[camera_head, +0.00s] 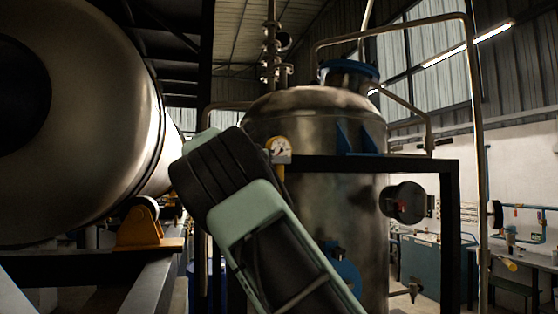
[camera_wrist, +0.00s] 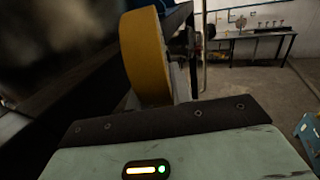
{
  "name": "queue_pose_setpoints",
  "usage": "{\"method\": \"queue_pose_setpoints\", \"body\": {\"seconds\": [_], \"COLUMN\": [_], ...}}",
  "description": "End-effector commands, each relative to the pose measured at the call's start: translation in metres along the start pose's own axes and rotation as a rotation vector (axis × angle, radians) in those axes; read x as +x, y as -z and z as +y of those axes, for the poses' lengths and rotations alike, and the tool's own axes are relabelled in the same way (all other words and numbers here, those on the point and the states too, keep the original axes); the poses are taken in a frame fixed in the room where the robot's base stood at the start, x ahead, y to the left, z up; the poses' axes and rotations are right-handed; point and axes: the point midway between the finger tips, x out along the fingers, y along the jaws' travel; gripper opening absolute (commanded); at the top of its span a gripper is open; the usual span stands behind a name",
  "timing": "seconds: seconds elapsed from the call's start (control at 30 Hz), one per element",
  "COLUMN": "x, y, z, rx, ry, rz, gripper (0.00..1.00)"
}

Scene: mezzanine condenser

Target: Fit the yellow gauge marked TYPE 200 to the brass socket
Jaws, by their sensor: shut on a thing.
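A yellow-rimmed gauge (camera_head: 279,148) with a white dial and dark needle shows in the head view, just right of my arm and in front of the steel vessel. In the wrist view the yellow gauge (camera_wrist: 147,60) is large and seen mostly from its edge, just beyond my gripper (camera_wrist: 168,108). My gripper is shut on it and holds it clear of the floor. My arm hides most of the gripper in the head view. The dial marking is too small to read. I cannot make out the brass socket in either view.
The steel vessel (camera_head: 320,120) stands behind a black frame (camera_head: 455,230). A large horizontal tank (camera_head: 90,120) fills the left. A dark round fitting (camera_head: 407,203) juts out at the vessel's right. A bench (camera_wrist: 275,33) with small items stands far off by the wall, with open floor before it.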

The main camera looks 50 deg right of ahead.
Motion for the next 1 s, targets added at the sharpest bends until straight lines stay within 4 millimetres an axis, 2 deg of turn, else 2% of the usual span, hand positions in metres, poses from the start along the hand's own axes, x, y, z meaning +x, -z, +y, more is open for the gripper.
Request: {"method": "queue_pose_setpoints", "body": {"seconds": [0.2, 0.4, 1.0], "x": [0.0, 0.0, 0.0], "y": [0.024, 0.036, 0.038], "z": [0.0, 0.0, 0.0], "rx": [0.0, 0.0, 0.001], "ry": [0.0, 0.0, 0.0], "rz": [-0.001, -0.002, -0.002], "gripper": [0.0, 0.0, 0.0]}}
